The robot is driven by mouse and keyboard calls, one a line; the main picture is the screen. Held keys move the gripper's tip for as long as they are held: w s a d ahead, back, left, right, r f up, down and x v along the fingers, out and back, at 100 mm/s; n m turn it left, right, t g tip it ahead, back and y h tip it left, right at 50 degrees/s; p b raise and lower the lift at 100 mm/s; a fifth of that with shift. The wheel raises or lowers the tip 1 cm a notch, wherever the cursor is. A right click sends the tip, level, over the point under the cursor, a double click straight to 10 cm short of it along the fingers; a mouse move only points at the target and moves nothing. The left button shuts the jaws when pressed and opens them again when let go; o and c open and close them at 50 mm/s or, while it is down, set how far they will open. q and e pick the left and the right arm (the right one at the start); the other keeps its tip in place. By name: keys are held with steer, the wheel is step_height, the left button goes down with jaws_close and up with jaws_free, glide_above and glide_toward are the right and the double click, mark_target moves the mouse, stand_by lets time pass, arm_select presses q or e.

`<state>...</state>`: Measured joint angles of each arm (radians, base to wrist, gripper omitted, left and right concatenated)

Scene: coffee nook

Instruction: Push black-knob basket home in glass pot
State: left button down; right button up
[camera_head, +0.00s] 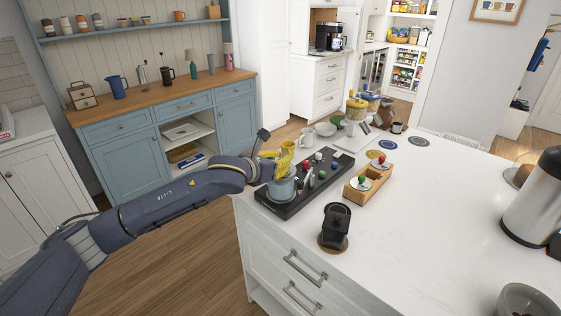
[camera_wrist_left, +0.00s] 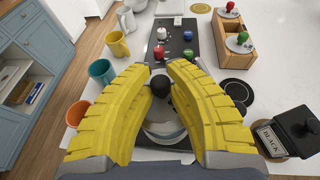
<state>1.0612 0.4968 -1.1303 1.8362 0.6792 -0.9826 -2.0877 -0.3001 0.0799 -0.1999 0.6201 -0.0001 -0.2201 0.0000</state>
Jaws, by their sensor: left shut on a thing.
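My left gripper (camera_wrist_left: 161,82) has yellow ribbed fingers. They are shut around the black knob (camera_wrist_left: 160,86) of the basket. The glass pot (camera_wrist_left: 166,132) is below the knob, partly hidden between the fingers. In the head view, my left gripper (camera_head: 272,166) comes down over the pot (camera_head: 281,191), which stands at the near left end of a black tray (camera_head: 304,197). How deep the basket sits in the pot cannot be told. My right gripper is not in view.
Knobs in red, green and white stand on the tray beyond the pot. A wooden caddy (camera_head: 356,191) with red and green knobs is to the right. A black box labelled BLACK (camera_wrist_left: 285,132) stands nearer. Cups, including a teal one (camera_wrist_left: 102,72), line the left.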

arm_select(q)
steer(key=c, duration=1.3)
jaws_free()
steer(key=v, duration=1.2)
steer(key=shift+f, duration=0.1)
steer(key=shift+s, duration=0.1)
